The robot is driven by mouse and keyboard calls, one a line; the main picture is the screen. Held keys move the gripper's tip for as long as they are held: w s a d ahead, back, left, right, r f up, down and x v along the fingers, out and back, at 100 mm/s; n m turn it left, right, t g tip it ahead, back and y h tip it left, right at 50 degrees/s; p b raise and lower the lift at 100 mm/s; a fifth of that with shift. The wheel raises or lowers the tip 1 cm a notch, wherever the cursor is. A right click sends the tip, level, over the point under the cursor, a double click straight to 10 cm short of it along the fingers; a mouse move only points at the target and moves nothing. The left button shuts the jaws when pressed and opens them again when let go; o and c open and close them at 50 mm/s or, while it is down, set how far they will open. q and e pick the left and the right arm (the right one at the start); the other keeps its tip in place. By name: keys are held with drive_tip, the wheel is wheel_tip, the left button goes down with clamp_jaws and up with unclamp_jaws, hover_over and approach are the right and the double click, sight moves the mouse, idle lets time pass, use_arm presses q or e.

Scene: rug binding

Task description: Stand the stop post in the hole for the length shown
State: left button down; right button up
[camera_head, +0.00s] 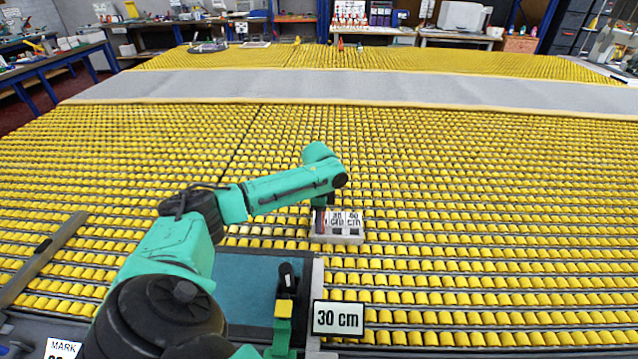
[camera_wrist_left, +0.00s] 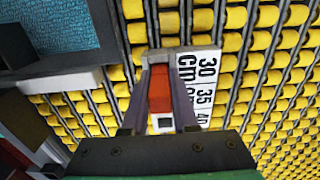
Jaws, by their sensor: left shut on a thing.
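My left gripper (camera_wrist_left: 164,98) is shut on the red stop post (camera_wrist_left: 160,88), which stands between its two fingers. In the head view the gripper is above the left end of a pale block (camera_head: 336,238), at the 30 cm side; a little of the red post (camera_head: 322,226) shows there. The block also shows in the wrist view, with its 30, 35 and 40 cm label (camera_wrist_left: 203,88). One dark square hole (camera_wrist_left: 165,123) shows near the post. I cannot tell whether the post's foot is inside a hole. A sign (camera_head: 338,318) reads 30 cm. My right gripper is out of view.
A blue rug piece (camera_head: 245,285) lies left of the block, with a pale strip along its right edge. A black, yellow and green upright fitting (camera_head: 285,300) stands near its front right corner. Yellow rollers cover the table. A grey bar (camera_head: 45,255) lies at the left.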

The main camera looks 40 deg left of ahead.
use_arm(q)
drive_tip(key=c, duration=0.7)
unclamp_jaws()
wheel_tip(320, 180, up, 12)
drive_tip(key=shift+d+r+b, duration=0.1)
drive_tip(key=shift+b, duration=0.35)
